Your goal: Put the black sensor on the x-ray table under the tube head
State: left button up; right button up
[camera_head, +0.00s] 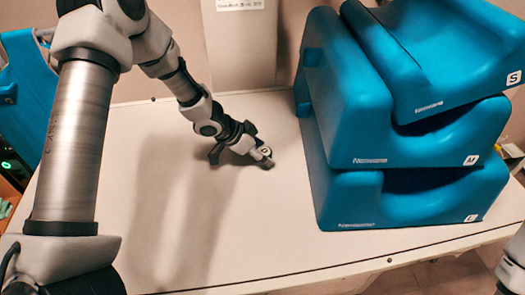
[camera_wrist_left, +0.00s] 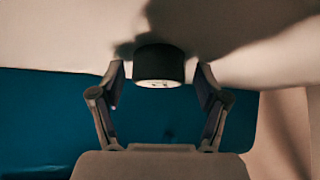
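The black sensor (camera_wrist_left: 158,64) is a short dark cylinder with a pale end face. In the left wrist view it sits between the fingertips of my left gripper (camera_wrist_left: 160,72), with a gap on each side. In the head view, my left gripper (camera_head: 243,148) is low over the pale table (camera_head: 130,200), its fingers spread around the sensor's small pale face (camera_head: 265,151). The gripper partly hides the sensor there. The tube head cannot be made out in either view. My right gripper is not clearly seen; only part of my right arm shows at the lower right edge.
A stack of blue cushions (camera_head: 345,130) stands on the table's right side, close to the left gripper. A pale upright panel (camera_head: 240,45) rises at the back. Another blue piece (camera_head: 25,80) stands at the far left. The table's middle front is clear.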

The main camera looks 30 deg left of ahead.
pick_arm(q)
jog(key=shift+r, duration=0.2)
jog(key=p+v, duration=0.1)
jog(key=v, duration=0.2)
jog(key=p+v, duration=0.2)
jog(key=v, duration=0.2)
jog(key=shift+w+r, duration=0.1)
jog(key=shift+r, duration=0.35)
jog(key=p+v, duration=0.4)
jog(key=shift+s+a, duration=0.2)
jog(key=shift+s, duration=0.2)
jog(key=shift+w+f, duration=0.1)
jog(key=shift+f, duration=0.05)
dwell(1.0)
